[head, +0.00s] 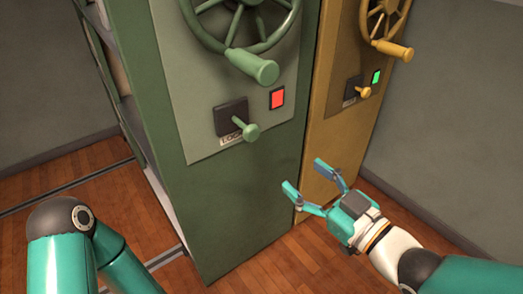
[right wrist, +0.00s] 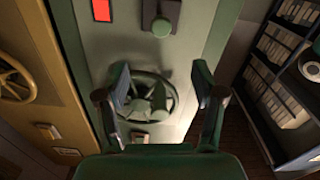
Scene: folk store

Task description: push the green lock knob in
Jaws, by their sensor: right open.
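The green lock knob (head: 250,131) sticks out on a short stem from a dark plate on the green cabinet's front, above a partly readable label. The knob also shows near the top of the right wrist view (right wrist: 161,28). A red light (head: 277,98) is beside it, up and to the right. My right gripper (head: 308,179) is open and empty, below and right of the knob in the head view, apart from it. Its two fingers also show in the right wrist view (right wrist: 162,88). Only links of my left arm show; its gripper is out of view.
A green handwheel (head: 255,68) with a protruding handle sits above the knob. The yellow cabinet (head: 345,138) on the right has its own wheel, knob (head: 364,92) and lit green light (head: 376,77). Wooden floor (head: 275,265) lies in front. Shelves show in the right wrist view (right wrist: 275,100).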

